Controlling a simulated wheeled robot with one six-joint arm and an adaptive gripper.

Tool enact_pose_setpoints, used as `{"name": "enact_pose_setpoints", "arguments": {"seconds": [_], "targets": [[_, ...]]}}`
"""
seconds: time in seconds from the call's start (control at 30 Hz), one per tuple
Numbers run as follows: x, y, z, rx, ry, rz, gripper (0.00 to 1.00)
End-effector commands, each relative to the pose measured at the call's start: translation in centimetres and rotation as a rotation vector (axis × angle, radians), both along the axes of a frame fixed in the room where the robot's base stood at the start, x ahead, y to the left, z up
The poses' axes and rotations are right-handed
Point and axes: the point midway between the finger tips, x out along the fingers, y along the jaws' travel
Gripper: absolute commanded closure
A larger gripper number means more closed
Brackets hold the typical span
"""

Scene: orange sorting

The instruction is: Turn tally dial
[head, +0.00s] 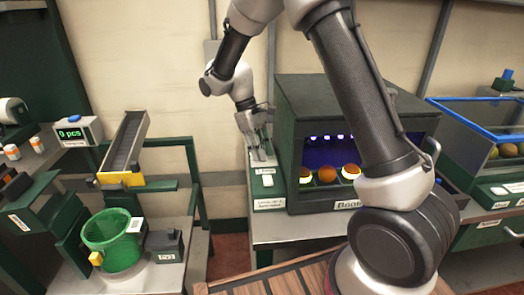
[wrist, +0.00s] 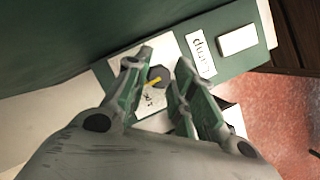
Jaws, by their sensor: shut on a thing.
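My gripper (head: 262,153) is at the left side of the dark green booth, pointing down at the edge of its counter. In the wrist view my gripper (wrist: 162,66) has its fingers on either side of a small dark dial (wrist: 158,76) with a yellow pointer, and is shut on it. The dial sits on a pale plate whose lettering is too small to read with certainty. In the head view the dial is hidden behind the fingers. A counter display (head: 70,133) on the left reads 0 pcs.
A lamp label (wrist: 201,55) and a white switch plate (wrist: 237,40) lie right of the dial. The booth (head: 345,100) holds several oranges under violet light. A green basket (head: 112,240) and a chute (head: 124,145) stand left. A blue-rimmed glass bin (head: 480,115) is at right.

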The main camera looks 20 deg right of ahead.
Motion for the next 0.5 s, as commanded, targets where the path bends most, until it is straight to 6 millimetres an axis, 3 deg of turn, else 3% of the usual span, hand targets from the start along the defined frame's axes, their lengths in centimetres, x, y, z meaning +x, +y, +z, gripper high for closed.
{"name": "enact_pose_setpoints", "arguments": {"seconds": [0.5], "targets": [[0.09, -0.04, 0.03, 0.0, -0.002, -0.097, 0.99]]}}
